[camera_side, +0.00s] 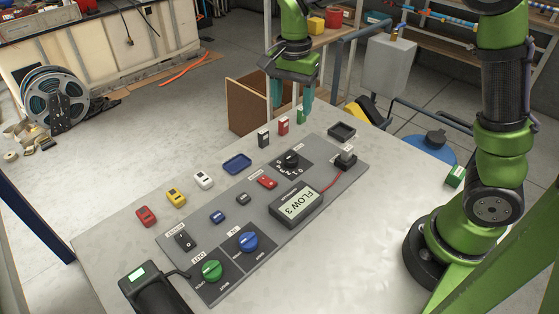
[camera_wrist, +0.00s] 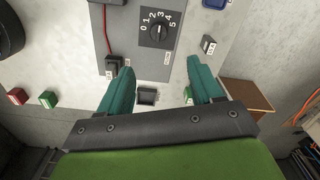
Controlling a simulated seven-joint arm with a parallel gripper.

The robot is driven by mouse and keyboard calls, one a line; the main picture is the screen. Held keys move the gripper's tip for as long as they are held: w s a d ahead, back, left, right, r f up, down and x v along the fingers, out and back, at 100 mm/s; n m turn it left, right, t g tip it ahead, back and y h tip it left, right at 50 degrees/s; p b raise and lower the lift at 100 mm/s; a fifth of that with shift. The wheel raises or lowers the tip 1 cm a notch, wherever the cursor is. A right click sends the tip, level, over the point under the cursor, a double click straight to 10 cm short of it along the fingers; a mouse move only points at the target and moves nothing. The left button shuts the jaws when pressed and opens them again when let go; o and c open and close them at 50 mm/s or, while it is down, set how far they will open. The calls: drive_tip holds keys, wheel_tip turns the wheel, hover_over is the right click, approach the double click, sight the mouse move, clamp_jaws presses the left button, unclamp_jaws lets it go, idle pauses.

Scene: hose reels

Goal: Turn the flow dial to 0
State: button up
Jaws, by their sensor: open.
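The flow dial (camera_side: 291,160) is a black round knob on a dark plate at the far end of the grey panel (camera_side: 230,205). In the wrist view the dial (camera_wrist: 158,30) has a scale from 0 to 5, and its white mark appears to point near 3. The display (camera_side: 297,203) reads "FLOW 3". My gripper (camera_side: 292,98) is open and empty, pointing down, raised above the table's far edge and beyond the dial. In the wrist view its teal fingers (camera_wrist: 160,68) are spread apart, with the dial ahead of them, not between them.
A small black tray (camera_side: 342,132) and a black plug block (camera_side: 346,159) with a red cable sit near the dial. Blue (camera_side: 248,240) and green (camera_side: 210,270) knobs are at the near end. Several small coloured blocks line the table's left side.

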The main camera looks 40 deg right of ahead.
sight(291, 156)
drive_tip(key=shift+m, duration=0.8)
wheel_tip(291, 156, down, 16)
drive_tip(key=shift+f, duration=0.1)
drive_tip(key=c, duration=1.1)
drive_tip(key=shift+o, duration=0.2)
